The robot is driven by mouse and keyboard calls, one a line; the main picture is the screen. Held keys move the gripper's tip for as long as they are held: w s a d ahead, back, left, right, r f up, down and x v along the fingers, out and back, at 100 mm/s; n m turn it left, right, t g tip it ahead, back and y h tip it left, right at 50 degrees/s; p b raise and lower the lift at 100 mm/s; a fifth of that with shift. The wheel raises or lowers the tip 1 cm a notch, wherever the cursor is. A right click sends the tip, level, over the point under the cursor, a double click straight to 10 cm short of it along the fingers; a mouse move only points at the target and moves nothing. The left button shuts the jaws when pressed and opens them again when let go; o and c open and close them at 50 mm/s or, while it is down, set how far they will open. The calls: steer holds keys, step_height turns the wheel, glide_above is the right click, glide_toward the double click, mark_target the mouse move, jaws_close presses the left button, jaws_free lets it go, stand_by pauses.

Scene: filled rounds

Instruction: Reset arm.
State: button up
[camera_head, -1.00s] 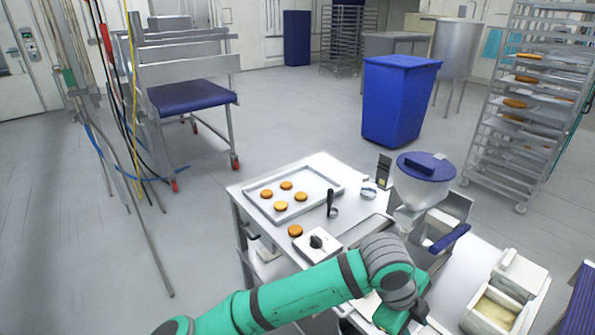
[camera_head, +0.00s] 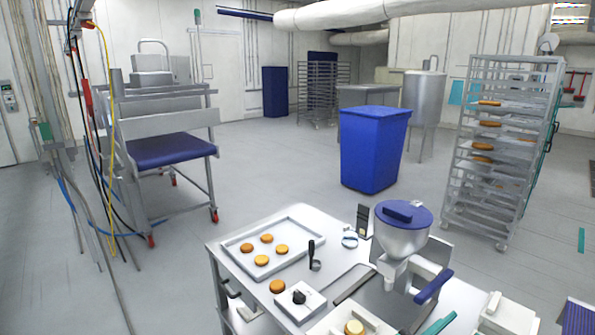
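My gripper is out of view, and nearly all of my green arm is too. A thin green piece shows at the bottom edge, right of centre; I cannot tell which part it is. The steel worktable (camera_head: 228,258) stands at the bottom middle. On it a tray (camera_head: 303,234) holds several golden rounds. One more round (camera_head: 277,286) lies on the table in front of the tray, beside a small white device with a black knob (camera_head: 299,297). A filling machine with a blue-lidded hopper (camera_head: 402,240) stands to the right.
A pale round (camera_head: 354,327) sits in a white container at the bottom edge. White bins (camera_head: 507,315) stand at the lower right. A blue bin (camera_head: 373,150), a rack with trays (camera_head: 500,150) and a wheeled frame with a blue seat (camera_head: 170,150) stand beyond. Grey floor between them is clear.

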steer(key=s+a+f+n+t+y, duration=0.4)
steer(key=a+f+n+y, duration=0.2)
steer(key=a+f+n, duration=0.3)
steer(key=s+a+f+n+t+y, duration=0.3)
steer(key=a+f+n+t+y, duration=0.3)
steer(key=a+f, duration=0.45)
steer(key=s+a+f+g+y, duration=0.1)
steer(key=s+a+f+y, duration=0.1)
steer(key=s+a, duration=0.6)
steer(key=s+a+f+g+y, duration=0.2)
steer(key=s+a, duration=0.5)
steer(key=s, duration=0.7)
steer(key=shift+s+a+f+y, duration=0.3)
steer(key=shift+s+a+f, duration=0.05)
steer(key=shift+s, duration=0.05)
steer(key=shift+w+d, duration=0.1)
